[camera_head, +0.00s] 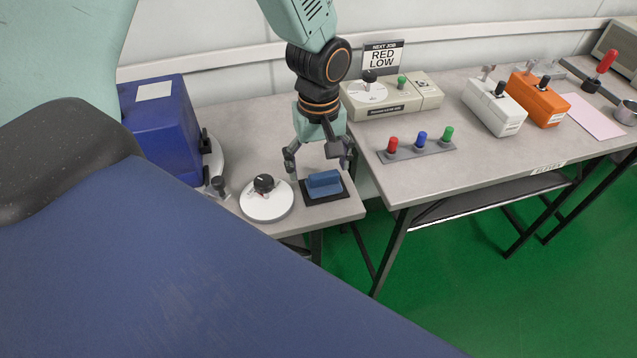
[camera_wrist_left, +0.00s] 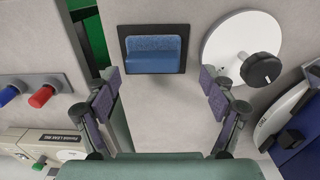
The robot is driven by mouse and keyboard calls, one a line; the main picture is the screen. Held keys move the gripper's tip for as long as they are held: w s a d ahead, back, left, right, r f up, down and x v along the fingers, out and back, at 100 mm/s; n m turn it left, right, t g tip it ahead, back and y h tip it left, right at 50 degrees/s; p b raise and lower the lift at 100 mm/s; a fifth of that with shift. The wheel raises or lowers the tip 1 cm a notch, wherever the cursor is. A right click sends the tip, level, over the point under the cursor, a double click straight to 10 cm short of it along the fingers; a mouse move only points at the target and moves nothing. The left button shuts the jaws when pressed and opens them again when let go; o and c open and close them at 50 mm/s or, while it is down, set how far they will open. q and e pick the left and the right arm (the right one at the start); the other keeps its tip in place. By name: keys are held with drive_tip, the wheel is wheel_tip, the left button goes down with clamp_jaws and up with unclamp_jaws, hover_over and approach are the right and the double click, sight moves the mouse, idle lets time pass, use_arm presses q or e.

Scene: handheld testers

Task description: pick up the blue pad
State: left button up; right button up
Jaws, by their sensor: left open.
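The blue pad (camera_head: 324,184) is a small block on a dark square base (camera_head: 313,200) near the front right corner of the left table. It also shows in the left wrist view (camera_wrist_left: 154,54), ahead of the fingers. My left gripper (camera_head: 319,165) is open and empty above and slightly behind the pad, pointing down. In the left wrist view its two fingers (camera_wrist_left: 161,97) are spread wide, with bare tabletop between them and the pad beyond the tips. No contact with the pad shows. My right gripper is not in view.
A white round dial with a black knob (camera_head: 265,198) stands just left of the pad. A blue box (camera_head: 163,120) is farther left. A strip with red, blue and green knobs (camera_head: 417,150) lies on the right table (camera_head: 480,150), across a narrow gap. A beige tester (camera_head: 390,98) stands behind.

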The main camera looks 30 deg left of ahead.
sight(324, 174)
use_arm(q)
drive_tip(key=shift+f, duration=0.65)
drive_tip(key=shift+d+r, duration=0.2)
drive_tip(key=shift+d, duration=0.3)
drive_tip(key=shift+d+r, duration=0.15)
drive_tip(key=shift+d, duration=0.35)
drive_tip(key=shift+c, duration=0.2)
drive_tip(key=shift+w+a+f, duration=0.1)
drive_tip(key=shift+a+f, duration=0.2)
drive_tip(key=shift+a, duration=0.35)
drive_tip(key=c, duration=0.4)
drive_tip(key=shift+d+r, duration=0.25)
drive_tip(key=shift+d, duration=0.25)
drive_tip(key=c, duration=0.5)
drive_tip(key=shift+c, duration=0.7)
drive_tip(key=shift+a+f, duration=0.15)
drive_tip(key=shift+a, duration=0.25)
drive_tip(key=shift+c, duration=0.3)
drive_tip(key=shift+d+r, duration=0.15)
drive_tip(key=shift+r, duration=0.25)
wheel_tip(324, 174, up, 9)
drive_tip(key=p, duration=0.2)
drive_tip(key=shift+r+p, duration=0.15)
drive_tip(key=shift+p, duration=0.25)
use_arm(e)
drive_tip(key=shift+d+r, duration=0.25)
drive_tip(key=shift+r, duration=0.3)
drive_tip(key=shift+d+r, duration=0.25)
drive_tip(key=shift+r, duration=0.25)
